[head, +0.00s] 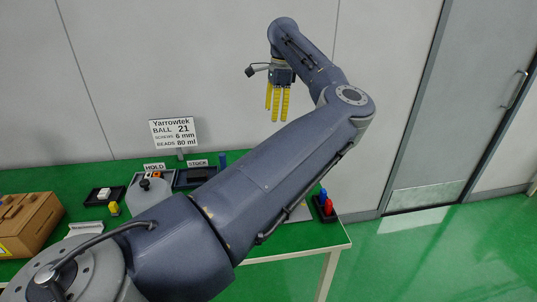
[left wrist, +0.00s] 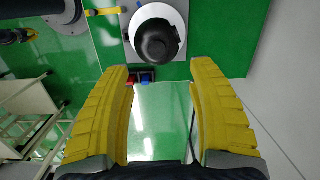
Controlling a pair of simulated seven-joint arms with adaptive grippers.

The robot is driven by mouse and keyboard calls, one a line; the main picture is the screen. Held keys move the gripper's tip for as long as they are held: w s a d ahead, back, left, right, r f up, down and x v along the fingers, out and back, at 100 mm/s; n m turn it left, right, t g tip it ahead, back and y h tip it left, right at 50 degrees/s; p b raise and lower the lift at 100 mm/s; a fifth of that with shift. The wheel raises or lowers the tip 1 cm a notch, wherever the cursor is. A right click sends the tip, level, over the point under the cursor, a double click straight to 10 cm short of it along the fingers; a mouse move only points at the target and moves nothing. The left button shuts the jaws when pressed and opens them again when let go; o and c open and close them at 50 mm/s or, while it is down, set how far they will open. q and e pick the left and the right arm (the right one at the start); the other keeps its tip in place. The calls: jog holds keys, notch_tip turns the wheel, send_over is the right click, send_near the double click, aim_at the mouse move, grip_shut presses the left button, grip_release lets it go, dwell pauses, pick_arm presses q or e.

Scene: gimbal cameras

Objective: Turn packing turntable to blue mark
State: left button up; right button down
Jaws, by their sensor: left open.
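A white disc (left wrist: 178,12) with a black rounded object (left wrist: 157,42) on it sits on a grey plate (left wrist: 127,22) in the left wrist view; it looks like the turntable. In the head view my left arm hides it, and only a corner of a grey plate (head: 299,213) shows. I cannot make out a blue mark on the disc. My left gripper (head: 278,118) is open and empty, high above the table with its yellow fingers pointing down. The fingers also frame the left wrist view (left wrist: 160,85), with the disc beyond their tips. My right gripper is not in view.
A black tray (head: 327,218) with red and blue pieces stands at the green table's right end. Signs reading HOLD (head: 154,167) and STOCK (head: 197,163) stand at the back. A brown box (head: 30,222) is at the left. A wall rises behind the table.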

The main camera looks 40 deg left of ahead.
pick_arm(q)
jog(key=shift+t+h, duration=0.3)
jog(key=shift+h, duration=0.1)
jog(key=f, duration=1.1)
jog(key=d+f, duration=0.1)
jog(key=f, duration=0.4)
jog(key=shift+w+f, duration=0.3)
jog(key=shift+f, duration=0.05)
grip_shut()
